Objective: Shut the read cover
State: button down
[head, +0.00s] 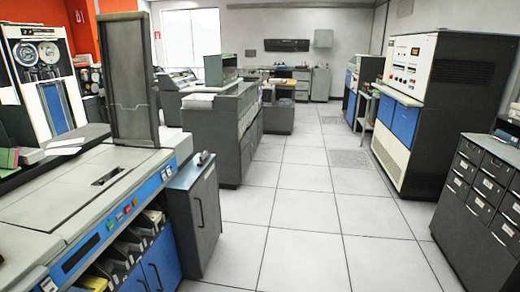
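A card machine (75,195) with a pale top and a blue control strip fills the left foreground of the head view. A tall dark grey panel (129,80) stands upright at its far end. It looks like a raised cover, but I see no label naming it the read cover. A small dark rectangular opening (107,176) shows in the machine's top, in front of the panel. The panel's hinge is not clear to see. My gripper is not in view.
A grey cabinet (203,210) stands against the machine's right side. Open tiled floor (300,215) runs down the middle. A drawer cabinet (480,210) and a blue and white console (415,110) stand on the right. Another long grey machine (222,120) stands behind.

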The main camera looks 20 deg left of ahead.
aim_at(46, 210)
jog(key=i+u, duration=0.45)
jog(key=i, duration=0.35)
jog(key=i+l+u, duration=0.15)
jog(key=i+u, duration=0.3)
jog(key=i, duration=0.35)
jog(key=i+u, duration=0.7)
jog(key=i, duration=0.2)
